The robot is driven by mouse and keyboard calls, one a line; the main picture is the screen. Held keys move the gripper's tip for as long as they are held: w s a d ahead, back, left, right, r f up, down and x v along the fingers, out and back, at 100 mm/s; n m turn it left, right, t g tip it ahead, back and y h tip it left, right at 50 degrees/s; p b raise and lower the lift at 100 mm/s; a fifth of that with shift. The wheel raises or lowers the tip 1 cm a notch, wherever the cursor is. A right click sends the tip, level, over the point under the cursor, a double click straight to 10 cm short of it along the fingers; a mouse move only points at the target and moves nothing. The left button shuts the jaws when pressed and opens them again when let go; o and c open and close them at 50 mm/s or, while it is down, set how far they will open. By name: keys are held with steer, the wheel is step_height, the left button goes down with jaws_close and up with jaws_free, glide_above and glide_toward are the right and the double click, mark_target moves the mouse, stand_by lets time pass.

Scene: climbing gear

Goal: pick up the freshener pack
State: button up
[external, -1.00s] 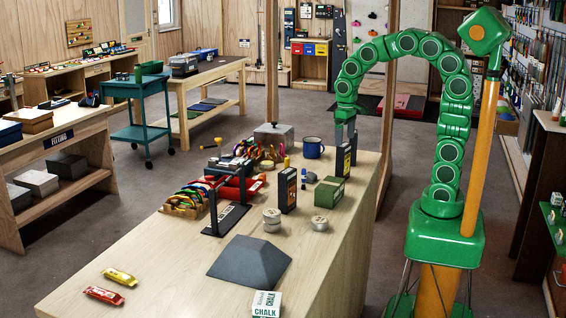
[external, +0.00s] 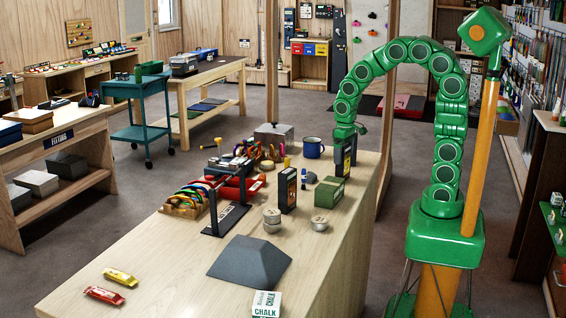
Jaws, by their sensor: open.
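A small dark upright pack with a yellow-green label (external: 345,162) stands near the right edge of the wooden table; it looks like the freshener pack, but its print is too small to read. My gripper (external: 346,156) points down over this pack, with its fingers low around it. The jaws are open. The fingers partly cover the pack, and I cannot tell whether they touch it.
A wooden post (external: 388,100) rises behind the table.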

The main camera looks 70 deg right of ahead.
steer(key=c, duration=1)
